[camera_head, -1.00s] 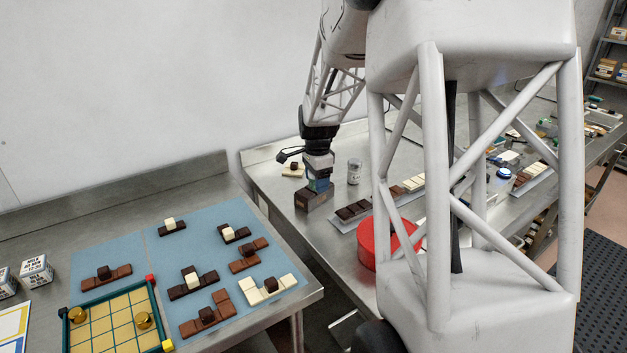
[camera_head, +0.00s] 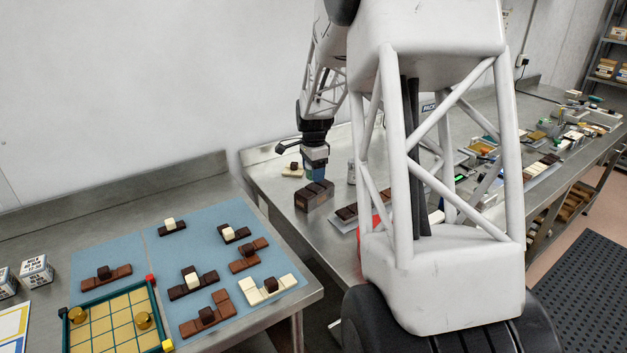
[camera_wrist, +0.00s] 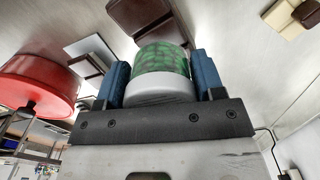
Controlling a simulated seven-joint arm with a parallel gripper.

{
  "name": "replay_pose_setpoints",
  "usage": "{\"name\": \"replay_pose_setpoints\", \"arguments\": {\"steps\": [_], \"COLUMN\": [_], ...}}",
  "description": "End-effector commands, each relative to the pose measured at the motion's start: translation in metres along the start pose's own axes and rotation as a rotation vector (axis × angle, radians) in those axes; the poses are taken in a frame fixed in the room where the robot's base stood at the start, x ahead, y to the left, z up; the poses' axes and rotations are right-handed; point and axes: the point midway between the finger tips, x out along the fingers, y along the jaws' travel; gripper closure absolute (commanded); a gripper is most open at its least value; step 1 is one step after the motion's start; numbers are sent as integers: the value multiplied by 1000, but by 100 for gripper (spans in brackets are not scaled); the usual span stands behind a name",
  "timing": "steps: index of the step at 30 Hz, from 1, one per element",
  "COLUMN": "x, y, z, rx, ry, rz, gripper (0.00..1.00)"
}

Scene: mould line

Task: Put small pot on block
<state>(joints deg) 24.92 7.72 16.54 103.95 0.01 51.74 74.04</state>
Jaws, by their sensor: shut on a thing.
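The small pot (camera_wrist: 160,60) has a green mottled body and a white end. My gripper (camera_wrist: 158,75) is shut on it, with one blue finger on each side. In the head view my gripper (camera_head: 315,170) is just behind and above the brown block (camera_head: 313,197), and the pot is mostly hidden there. The block lies on the metal bench. In the wrist view a dark brown shape, likely the block (camera_wrist: 140,14), shows beyond the pot. I cannot tell whether pot and block touch.
A cream bar with a dark cube (camera_head: 292,170) lies left of my gripper. A grey jar (camera_head: 351,172) stands to its right. A red tub (camera_wrist: 38,85) and a tray of dark bars are close by. The nearer bench (camera_head: 205,172) holds blue mats with several chocolate pieces.

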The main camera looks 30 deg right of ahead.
Motion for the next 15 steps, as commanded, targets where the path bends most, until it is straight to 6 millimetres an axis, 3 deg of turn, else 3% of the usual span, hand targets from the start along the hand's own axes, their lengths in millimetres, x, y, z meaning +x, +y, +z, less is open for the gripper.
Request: {"name": "replay_pose_setpoints", "arguments": {"steps": [10,15], "x": [30,35], "y": [0,0], "z": [0,0], "rx": [0,0], "ry": [-1,0], "rz": [2,0], "gripper": [65,65]}}
